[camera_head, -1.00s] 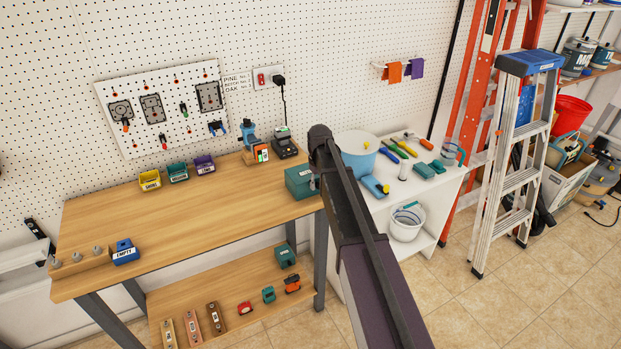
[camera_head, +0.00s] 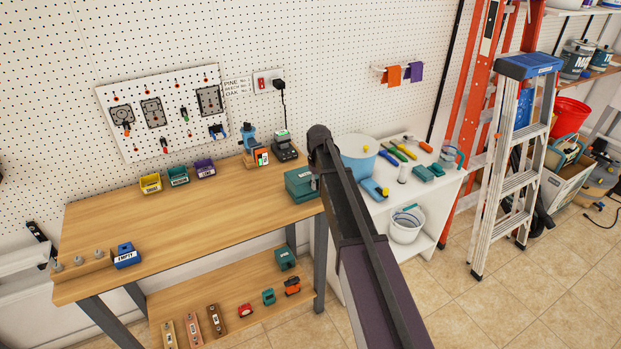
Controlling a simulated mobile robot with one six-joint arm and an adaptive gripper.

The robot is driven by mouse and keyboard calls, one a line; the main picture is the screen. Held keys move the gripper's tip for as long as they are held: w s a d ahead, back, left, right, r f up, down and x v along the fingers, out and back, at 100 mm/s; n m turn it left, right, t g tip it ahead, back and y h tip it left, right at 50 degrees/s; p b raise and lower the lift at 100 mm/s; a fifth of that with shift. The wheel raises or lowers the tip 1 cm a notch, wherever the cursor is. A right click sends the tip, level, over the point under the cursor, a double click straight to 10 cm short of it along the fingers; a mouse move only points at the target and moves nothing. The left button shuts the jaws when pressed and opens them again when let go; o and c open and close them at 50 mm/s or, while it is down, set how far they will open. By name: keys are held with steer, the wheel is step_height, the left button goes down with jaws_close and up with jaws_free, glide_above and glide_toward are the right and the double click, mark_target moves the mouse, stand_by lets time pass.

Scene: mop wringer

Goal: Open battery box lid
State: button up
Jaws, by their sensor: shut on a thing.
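A teal box (camera_head: 298,186), which I take to be the battery box, sits at the right end of the wooden workbench, near its edge. My arm reaches up from the bottom of the picture and ends beside the box's right side. My gripper (camera_head: 314,183) is small and partly hidden behind my own arm. It is shut at the box's right side, seemingly on the lid or its edge. The exact contact is hidden. The lid looks down or nearly so; a small gap cannot be made out.
A charger (camera_head: 284,147) and an orange-and-blue tool (camera_head: 256,148) stand behind the box. A white shelf unit (camera_head: 393,221) with a blue bucket (camera_head: 358,158) is at the right. The middle of the workbench (camera_head: 210,217) is clear. A stepladder (camera_head: 509,165) stands farther right.

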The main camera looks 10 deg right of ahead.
steer(key=shift+w+a+r+p, duration=0.1)
steer(key=shift+w+r+p, duration=0.15)
steer(key=shift+r+p, duration=0.35)
steer(key=shift+r, duration=0.15)
steer(key=shift+w+r, duration=0.2)
steer(key=shift+r, duration=0.1)
steer(key=shift+w+a+r+p, duration=0.25)
steer(key=shift+w+r+p, duration=0.25)
steer(key=shift+r+p, duration=0.4)
steer(key=shift+w+p, duration=0.1)
steer(key=shift+p, duration=0.2)
steer(key=shift+w+r, duration=0.1)
steer(key=shift+r, duration=0.05)
steer(key=shift+w+a+r+p, duration=0.3)
steer(key=shift+w+r+p, duration=0.4)
steer(key=shift+p, duration=0.1)
steer(key=shift+w, duration=0.1)
